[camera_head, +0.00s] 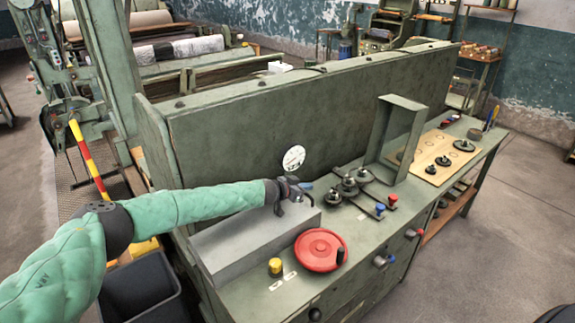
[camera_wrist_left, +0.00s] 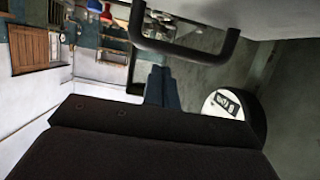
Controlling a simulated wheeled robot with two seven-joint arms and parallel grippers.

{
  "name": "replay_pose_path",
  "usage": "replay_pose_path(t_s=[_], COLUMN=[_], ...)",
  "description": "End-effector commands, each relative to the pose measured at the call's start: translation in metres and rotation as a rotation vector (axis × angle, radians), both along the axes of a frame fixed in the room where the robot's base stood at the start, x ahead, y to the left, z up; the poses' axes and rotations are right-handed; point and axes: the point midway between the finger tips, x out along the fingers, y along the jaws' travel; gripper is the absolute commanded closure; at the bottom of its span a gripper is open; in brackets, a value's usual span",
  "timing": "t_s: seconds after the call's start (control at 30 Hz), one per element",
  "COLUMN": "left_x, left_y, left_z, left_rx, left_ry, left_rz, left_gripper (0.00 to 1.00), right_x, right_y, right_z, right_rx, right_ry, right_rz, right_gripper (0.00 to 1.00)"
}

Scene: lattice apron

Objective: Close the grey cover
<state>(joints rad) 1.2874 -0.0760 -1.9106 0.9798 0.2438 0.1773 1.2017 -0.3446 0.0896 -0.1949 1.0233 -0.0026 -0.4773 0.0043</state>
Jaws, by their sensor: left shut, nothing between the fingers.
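The grey cover (camera_head: 250,246) is a long light-grey box shape at the left end of the green bench, in front of the tall green back panel. No gap or hinge line shows clearly, so I cannot tell how far it is open. My left gripper (camera_head: 304,186) is shut and empty, just above and behind the cover's right end. In the left wrist view its dark fingers (camera_wrist_left: 161,88) are together, near a dark bar handle (camera_wrist_left: 185,48) on a pale grey surface, probably the cover. I cannot tell whether they touch. My right gripper is not in view.
A red disc handwheel (camera_head: 319,250) and a yellow knob (camera_head: 275,267) are right of the cover. A round white dial (camera_head: 293,158) is on the back panel (camera_head: 330,110). Several dark knobs and levers (camera_head: 349,186) and a green upright frame (camera_head: 381,135) stand further right.

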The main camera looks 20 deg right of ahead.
Motion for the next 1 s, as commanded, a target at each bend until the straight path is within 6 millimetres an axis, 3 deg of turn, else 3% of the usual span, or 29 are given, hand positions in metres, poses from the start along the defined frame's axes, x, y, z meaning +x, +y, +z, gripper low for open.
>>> replay_pose_path(t_s=[0.1, 0.53, 1.0], left_x=[-0.001, -0.003, -0.01], left_y=[0.003, 0.008, 0.033], left_z=[0.014, 0.031, 0.067], left_rx=[0.0, 0.001, 0.001], left_ry=[0.001, 0.0, -0.002], left_rz=[0.001, 0.006, 0.005], left_gripper=[1.0, 1.0, 1.0], right_x=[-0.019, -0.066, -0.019], right_y=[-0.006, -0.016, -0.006], right_z=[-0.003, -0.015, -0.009], right_rx=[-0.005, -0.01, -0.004], right_ry=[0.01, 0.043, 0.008], right_rz=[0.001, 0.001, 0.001], right_gripper=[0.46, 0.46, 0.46])
